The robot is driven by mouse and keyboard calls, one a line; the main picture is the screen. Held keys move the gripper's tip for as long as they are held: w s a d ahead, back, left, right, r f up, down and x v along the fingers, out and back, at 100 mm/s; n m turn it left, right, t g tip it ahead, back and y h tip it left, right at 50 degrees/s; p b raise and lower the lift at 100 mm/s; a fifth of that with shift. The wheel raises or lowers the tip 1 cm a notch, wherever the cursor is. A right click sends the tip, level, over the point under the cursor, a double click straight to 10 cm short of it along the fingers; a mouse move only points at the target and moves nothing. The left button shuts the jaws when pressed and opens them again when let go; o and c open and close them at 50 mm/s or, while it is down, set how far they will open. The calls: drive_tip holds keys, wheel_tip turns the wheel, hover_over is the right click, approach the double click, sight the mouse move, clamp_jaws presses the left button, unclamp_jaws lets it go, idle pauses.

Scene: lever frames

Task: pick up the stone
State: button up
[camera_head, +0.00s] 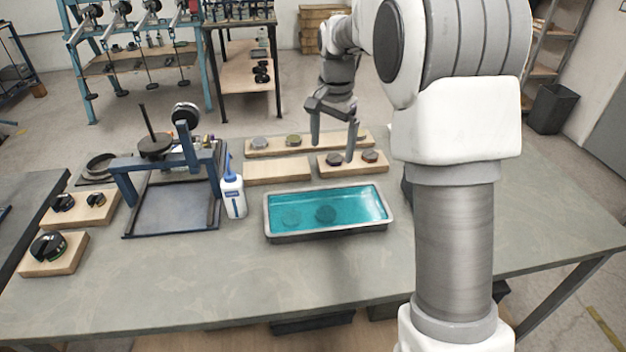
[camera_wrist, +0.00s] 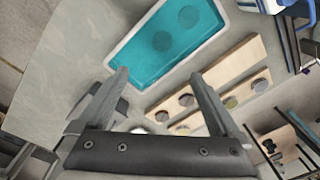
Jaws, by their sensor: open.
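Several round, flat stones are in view, and I cannot tell which one the task means. Two dark stones, one on the left (camera_head: 334,158) and one on the right (camera_head: 370,156), sit on a short wooden board (camera_head: 350,171). A grey stone (camera_head: 259,142) and a brownish stone (camera_head: 293,140) sit on the long board behind. Two dark discs (camera_head: 325,214) lie in the teal liquid of a metal tray (camera_head: 330,234). My gripper (camera_head: 333,150) is open and empty above the short board. In the wrist view, stones (camera_wrist: 185,99) show between and beyond its fingers (camera_wrist: 160,76).
A bare wooden board (camera_head: 278,172) lies behind the tray. A white bottle (camera_head: 233,195) stands left of the tray, beside a blue metal frame (camera_head: 170,200). More boards with black parts (camera_head: 48,246) lie at far left. The table's front (camera_head: 200,280) is clear.

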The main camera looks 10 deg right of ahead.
drive_tip(key=m, duration=0.2)
hover_over(327, 212)
wheel_tip(327, 212, down, 6)
drive_tip(key=shift+g, duration=0.4)
drive_tip(key=f, duration=1.2)
drive_tip(key=shift+w+a, duration=0.1)
drive_tip(key=shift+w, duration=0.2)
drive_tip(key=f, duration=0.4)
drive_tip(key=shift+s, duration=0.35)
drive_tip(key=shift+f, duration=0.65)
drive_tip(key=c, duration=1.4)
drive_tip(key=shift+r, duration=0.2)
